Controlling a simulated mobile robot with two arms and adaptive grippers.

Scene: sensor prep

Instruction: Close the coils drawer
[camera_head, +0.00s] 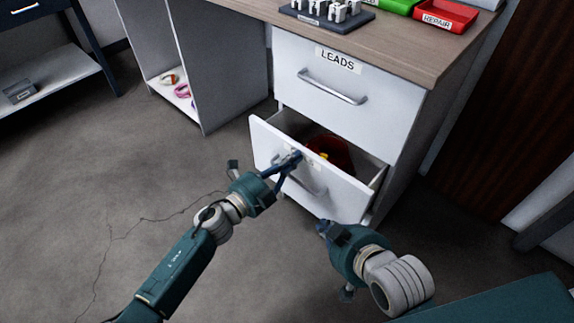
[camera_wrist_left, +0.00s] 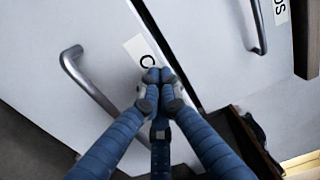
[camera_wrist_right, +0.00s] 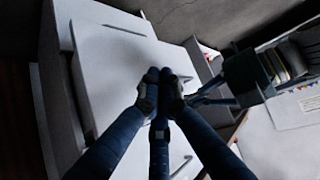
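The coils drawer (camera_head: 268,148) is the lower white drawer, standing partly open with a gap above its front. Its handle (camera_wrist_left: 85,80) is a grey bar, partly behind my left gripper in the head view. My left gripper (camera_head: 292,158) is at the upper part of the drawer front, over the label (camera_wrist_left: 137,48), of which only a "C" shows. Its fingertips (camera_wrist_left: 158,78) are together with nothing between them; whether they touch is unclear. My right gripper (camera_head: 325,231) is in front of and below the drawer front. Its fingertips (camera_wrist_right: 164,80) are together and empty.
The closed LEADS drawer (camera_head: 320,93) is above. A reddish round thing (camera_head: 335,148) lies inside the open drawer. The wooden top (camera_head: 400,45) holds a dark rack (camera_head: 325,18) and a red REPAIR bin (camera_head: 446,14). Floor left of the cabinet is clear.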

